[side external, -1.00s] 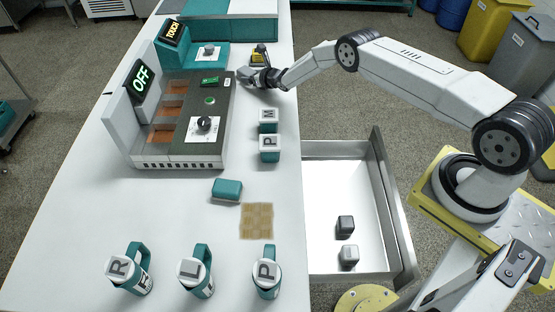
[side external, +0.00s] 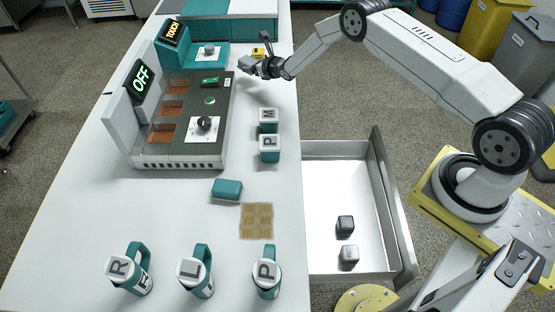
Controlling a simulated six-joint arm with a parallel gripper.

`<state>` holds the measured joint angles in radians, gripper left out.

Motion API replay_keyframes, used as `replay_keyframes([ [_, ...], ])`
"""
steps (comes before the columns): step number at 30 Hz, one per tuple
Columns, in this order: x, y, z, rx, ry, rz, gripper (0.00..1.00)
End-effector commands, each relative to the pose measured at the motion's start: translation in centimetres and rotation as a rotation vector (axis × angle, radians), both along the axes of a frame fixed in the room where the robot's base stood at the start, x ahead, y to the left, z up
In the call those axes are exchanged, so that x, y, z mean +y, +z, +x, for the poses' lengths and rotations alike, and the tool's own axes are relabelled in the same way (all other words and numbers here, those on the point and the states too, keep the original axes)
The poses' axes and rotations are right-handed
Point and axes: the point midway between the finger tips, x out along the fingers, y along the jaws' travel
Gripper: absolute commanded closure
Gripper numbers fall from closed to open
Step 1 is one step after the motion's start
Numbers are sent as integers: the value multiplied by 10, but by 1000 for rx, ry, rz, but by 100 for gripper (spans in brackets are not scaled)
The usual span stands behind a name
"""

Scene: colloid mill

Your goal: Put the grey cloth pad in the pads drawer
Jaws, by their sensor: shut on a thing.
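My gripper (side external: 252,66) is shut on the grey cloth pad (side external: 246,62), a small light grey block at the fingertips. It holds the pad near the right rear corner of the machine with the OFF display, seemingly just above the table. The fingers partly hide the pad. The drawer (side external: 387,215) is pulled out at the table's right side.
The OFF machine (side external: 180,163) stands left of my gripper. Teal-and-white blocks marked W (side external: 268,115) and P (side external: 269,143) stand near the table edge. A teal block (side external: 227,190), a tan mat (side external: 257,220) and lettered mugs (side external: 196,273) stand in front.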

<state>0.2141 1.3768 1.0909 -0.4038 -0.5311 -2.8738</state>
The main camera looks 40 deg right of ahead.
Motion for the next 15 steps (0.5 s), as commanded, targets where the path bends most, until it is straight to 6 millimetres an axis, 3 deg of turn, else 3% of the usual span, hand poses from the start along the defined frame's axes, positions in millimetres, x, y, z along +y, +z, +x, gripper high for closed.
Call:
replay_keyframes([
  [15, 6, 46, -44, 0, -2, 1, 94],
])
